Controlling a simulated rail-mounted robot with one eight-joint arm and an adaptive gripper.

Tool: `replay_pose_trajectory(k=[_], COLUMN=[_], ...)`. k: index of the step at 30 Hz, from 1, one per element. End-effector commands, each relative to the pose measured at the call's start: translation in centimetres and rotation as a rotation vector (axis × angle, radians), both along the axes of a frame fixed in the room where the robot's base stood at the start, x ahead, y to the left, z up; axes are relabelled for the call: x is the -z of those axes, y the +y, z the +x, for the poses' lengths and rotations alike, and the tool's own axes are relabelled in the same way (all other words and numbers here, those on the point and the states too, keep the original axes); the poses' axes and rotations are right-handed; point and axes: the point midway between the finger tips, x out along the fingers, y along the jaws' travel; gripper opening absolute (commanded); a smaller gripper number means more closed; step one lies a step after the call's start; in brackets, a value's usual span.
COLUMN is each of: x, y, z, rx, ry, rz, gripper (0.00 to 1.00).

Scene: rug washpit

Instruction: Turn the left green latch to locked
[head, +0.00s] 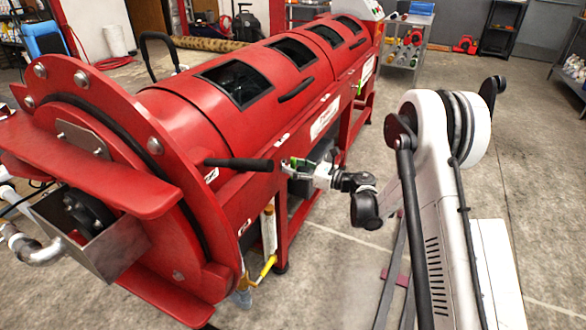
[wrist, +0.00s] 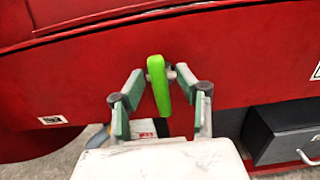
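The left green latch (wrist: 159,86) is a bright green lever on the machine's red side. In the wrist view it hangs nearly upright, its lower end tilted slightly right. My gripper (wrist: 160,76) is open, with one green-padded finger on each side of the latch and a visible gap to both. In the head view my gripper (head: 293,166) is at the machine's side, just right of a black handle; green pads and latch are hard to tell apart there. A second green latch (head: 360,88) shows farther along the side.
The long red machine (head: 190,110) fills the left and middle. A black handle (head: 238,163) sticks out close to my gripper. A dark grey box (wrist: 285,133) is at the lower right in the wrist view. The floor (head: 335,255) right of the machine is mostly clear.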

Motion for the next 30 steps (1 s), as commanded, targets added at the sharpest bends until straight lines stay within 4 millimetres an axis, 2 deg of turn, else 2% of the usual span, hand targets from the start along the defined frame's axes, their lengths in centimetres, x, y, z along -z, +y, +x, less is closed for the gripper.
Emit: replay_pose_trajectory(k=[7, 15, 23, 30], x=[-0.03, -0.02, 0.0, 0.06], y=[0.07, 0.06, 0.05, 0.03], z=[0.02, 0.01, 0.0, 0.09], rx=[0.0, 0.0, -0.001, -0.001], ry=[0.0, 0.0, 0.009, 0.086], rz=[0.0, 0.0, 0.004, 0.039], gripper=[0.33, 0.0, 0.0, 0.0])
